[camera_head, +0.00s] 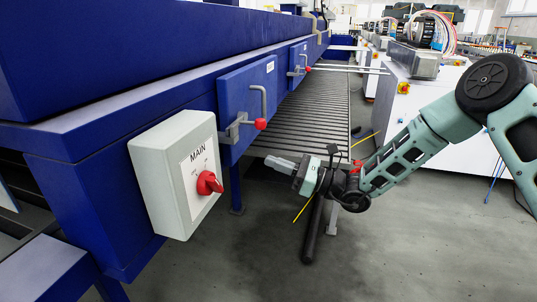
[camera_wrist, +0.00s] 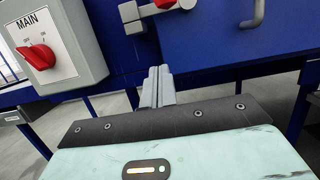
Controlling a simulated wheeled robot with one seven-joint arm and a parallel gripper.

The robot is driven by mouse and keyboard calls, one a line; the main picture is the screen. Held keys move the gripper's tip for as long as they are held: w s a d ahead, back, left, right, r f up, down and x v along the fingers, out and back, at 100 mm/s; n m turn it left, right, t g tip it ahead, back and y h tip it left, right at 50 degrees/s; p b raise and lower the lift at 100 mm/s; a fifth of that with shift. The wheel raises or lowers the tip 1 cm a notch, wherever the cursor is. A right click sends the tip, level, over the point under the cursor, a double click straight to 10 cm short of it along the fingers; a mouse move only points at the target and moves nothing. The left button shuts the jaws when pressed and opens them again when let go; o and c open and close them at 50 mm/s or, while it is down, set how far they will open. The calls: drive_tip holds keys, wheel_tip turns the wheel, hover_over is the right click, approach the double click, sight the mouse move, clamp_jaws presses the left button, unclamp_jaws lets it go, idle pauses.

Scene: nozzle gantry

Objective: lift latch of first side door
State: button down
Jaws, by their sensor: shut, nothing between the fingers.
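The first side door (camera_head: 245,100) is a blue panel on the blue machine, with a grey bar handle (camera_head: 262,102). Its latch (camera_head: 240,127) is a grey metal piece with a red knob (camera_head: 260,124) at the door's lower left. In the wrist view the latch (camera_wrist: 135,12) shows at the top edge, partly cut off. My gripper (camera_head: 270,161) is shut and empty, below the latch and apart from it. In the wrist view its fingers (camera_wrist: 157,72) lie together, pointing up toward the blue panel under the latch.
A grey MAIN switch box (camera_head: 165,185) with a red rotary knob sticks out left of the door. A second blue door (camera_head: 298,62) with a similar red-knobbed latch is farther back. A slatted conveyor (camera_head: 318,112) runs behind my gripper. The floor in front is mostly clear.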

drive_tip(key=w+a+r+p, duration=0.1)
drive_tip(key=w+a+r, duration=0.1)
drive_tip(key=a+r, duration=0.4)
drive_tip(key=shift+w+a+p, duration=0.3)
drive_tip(key=shift+w+a, duration=0.05)
drive_tip(key=shift+a, duration=0.4)
drive_tip(key=shift+s+r+m+t+p, duration=0.1)
drive_tip(key=shift+r+m+t+p, duration=0.2)
drive_tip(key=shift+r+m+p, duration=0.45)
drive_tip(key=shift+a+f+m, duration=0.1)
drive_tip(key=shift+f+m, duration=0.15)
drive_tip(key=shift+f, duration=0.1)
